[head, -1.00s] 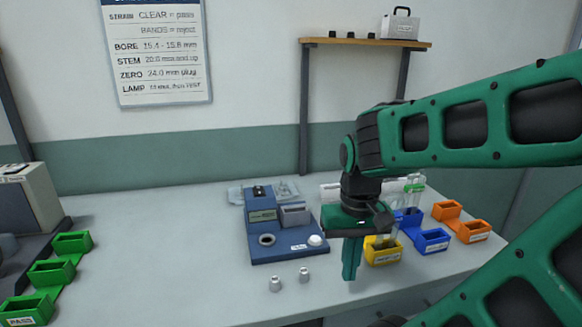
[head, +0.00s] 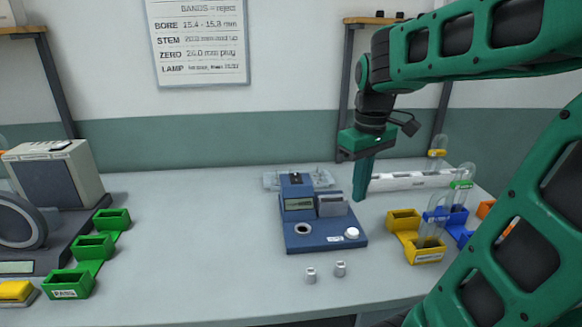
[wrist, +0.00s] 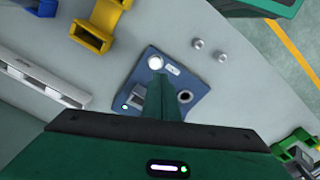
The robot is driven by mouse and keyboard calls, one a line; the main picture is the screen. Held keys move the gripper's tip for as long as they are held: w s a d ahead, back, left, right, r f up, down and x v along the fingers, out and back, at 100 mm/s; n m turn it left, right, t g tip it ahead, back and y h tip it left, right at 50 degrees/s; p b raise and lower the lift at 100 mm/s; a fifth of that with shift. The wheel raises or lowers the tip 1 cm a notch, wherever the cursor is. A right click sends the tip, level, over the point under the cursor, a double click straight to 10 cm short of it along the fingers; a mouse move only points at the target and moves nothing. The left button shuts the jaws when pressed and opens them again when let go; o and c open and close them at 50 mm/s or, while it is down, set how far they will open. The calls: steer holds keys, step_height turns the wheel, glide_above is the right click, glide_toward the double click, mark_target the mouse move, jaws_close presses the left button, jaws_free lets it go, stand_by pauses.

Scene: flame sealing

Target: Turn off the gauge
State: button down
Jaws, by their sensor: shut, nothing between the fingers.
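The gauge is a blue box-shaped instrument (head: 322,243) on the bench, with a small display, a grey block, a round hole at front left and a round white button (head: 352,233) at front right. In the wrist view the gauge (wrist: 199,104) lies below my fingers, with its white button (wrist: 155,62) in clear sight and a small green light lit near the grey block. My gripper (head: 361,197) is shut and empty, pointing down above the gauge's right rear side in the head view. The fingers (wrist: 184,97) hide part of the gauge in the wrist view. I cannot tell their exact height.
Two small metal plugs (head: 325,271) stand in front of the gauge. Yellow bins (head: 405,222) and blue bins with capped tubes are to the right, beside a white rail (head: 410,180). Green bins (head: 95,246) stand at the left. The bench between them and the gauge is clear.

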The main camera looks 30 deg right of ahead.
steer(key=w+r+n, duration=0.5)
steer(key=w+n, duration=0.1)
steer(key=w, duration=0.4)
step_height(320, 180, up, 5)
steer(key=n, duration=0.7)
glide_above(295, 174)
steer(key=s, duration=0.2)
steer(key=shift+a+r+t, duration=0.1)
steer(key=shift+a+t, duration=0.25)
steer(key=shift+t, duration=0.05)
steer(key=f, duration=0.4)
steer(key=w+f, duration=0.1)
steer(key=f, duration=0.9)
steer(key=shift+w+d, duration=0.3)
steer(key=shift+d, duration=0.05)
steer(key=shift+a, duration=0.1)
